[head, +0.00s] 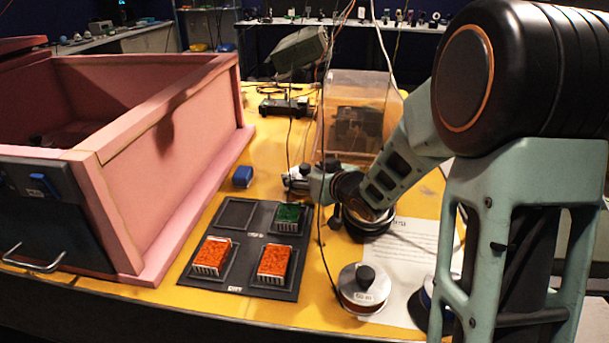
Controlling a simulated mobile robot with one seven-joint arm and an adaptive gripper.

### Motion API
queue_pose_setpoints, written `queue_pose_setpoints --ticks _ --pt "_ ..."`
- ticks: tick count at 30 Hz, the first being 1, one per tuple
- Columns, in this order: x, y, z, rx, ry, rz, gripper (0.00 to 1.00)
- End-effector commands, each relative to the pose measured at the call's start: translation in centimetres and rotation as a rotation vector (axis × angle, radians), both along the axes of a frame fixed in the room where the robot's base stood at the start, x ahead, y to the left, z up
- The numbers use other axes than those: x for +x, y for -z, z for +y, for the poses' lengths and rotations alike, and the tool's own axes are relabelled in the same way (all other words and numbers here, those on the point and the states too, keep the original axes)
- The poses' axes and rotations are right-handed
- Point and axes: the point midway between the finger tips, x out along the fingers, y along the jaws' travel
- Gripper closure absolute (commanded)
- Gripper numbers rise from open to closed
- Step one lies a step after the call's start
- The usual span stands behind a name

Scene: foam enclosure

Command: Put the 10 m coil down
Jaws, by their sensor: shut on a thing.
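My gripper (337,213) is low over the yellow table, left of a printed sheet, and mostly hidden by my own wrist. It is shut on a dark coil (369,228), whose lower rim shows below the wrist. I cannot read this coil's label or tell whether its base touches the table. Another coil (363,290), with a silver top, a black knob and a label that looks like 50 m, stands in front. A third coil (427,302), with some blue on it, is partly hidden behind my arm at the right.
A black tray (236,252) holds two orange blocks and one green block; its back-left recess is empty. A pink foam enclosure (180,170) stands at the left. A blue block (242,176) and a clear box (357,115) are behind. The white sheet (412,240) lies beneath the coils.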

Motion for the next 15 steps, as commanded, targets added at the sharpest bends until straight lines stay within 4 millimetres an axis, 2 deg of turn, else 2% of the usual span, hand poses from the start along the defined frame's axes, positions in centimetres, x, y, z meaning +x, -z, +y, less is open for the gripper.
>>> queue_pose_setpoints --ticks 1,6,15 --pt "0.00 0.24 -0.01 0.000 0.000 0.000 0.37" --pt "0.00 0.13 0.00 0.000 0.000 0.000 0.20" --pt "0.01 -0.06 0.01 0.000 0.000 0.000 0.20"
